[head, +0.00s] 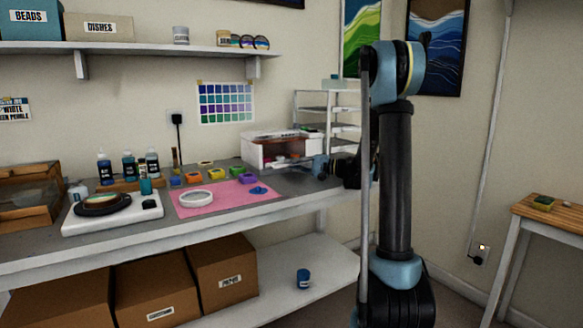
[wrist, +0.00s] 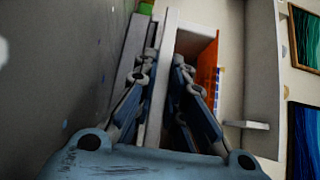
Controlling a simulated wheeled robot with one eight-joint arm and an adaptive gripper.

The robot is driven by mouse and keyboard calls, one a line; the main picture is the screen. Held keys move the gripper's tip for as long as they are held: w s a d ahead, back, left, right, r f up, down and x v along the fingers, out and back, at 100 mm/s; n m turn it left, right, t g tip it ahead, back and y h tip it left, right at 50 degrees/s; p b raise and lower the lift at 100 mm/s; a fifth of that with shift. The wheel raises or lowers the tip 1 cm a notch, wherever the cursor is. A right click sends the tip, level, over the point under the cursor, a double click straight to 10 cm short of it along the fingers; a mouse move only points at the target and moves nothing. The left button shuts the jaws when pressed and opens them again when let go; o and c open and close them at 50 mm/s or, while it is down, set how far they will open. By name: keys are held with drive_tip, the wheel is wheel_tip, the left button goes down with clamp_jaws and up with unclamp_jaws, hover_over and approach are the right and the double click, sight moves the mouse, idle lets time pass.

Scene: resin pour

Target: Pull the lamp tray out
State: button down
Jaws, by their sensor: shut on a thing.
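The curing lamp (head: 262,152) is a white box with a reddish interior, standing at the back right of the bench. In the wrist view its pale housing (wrist: 190,38) and an orange panel (wrist: 208,72) show beyond the fingers. My gripper (head: 319,167) is at the lamp's right side, low over the bench. In the wrist view my gripper (wrist: 164,66) has its fingers on both sides of a pale strip, the lamp tray's edge (wrist: 156,112), and is shut on it. How far the tray is out of the lamp I cannot tell.
A pink mat (head: 225,204) with a white ring (head: 196,198) lies left of the lamp, with several coloured moulds behind it. A white shelf rack (head: 310,104) stands behind the gripper. A white scale (head: 112,215) and bottles are further left.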

drive_tip(key=s+d, duration=0.2)
drive_tip(key=s, duration=0.1)
drive_tip(key=s+d, duration=0.2)
drive_tip(key=s, duration=0.1)
drive_tip(key=s+d, duration=0.2)
drive_tip(key=s, duration=0.1)
drive_tip(key=shift+s+d+f, duration=0.1)
drive_tip(key=shift+s+d, duration=0.05)
drive_tip(key=c, duration=1.6)
unclamp_jaws()
drive_tip(key=shift+c, duration=0.2)
drive_tip(key=s+d, duration=0.2)
drive_tip(key=d, duration=0.9)
drive_tip(key=shift+d, duration=0.35)
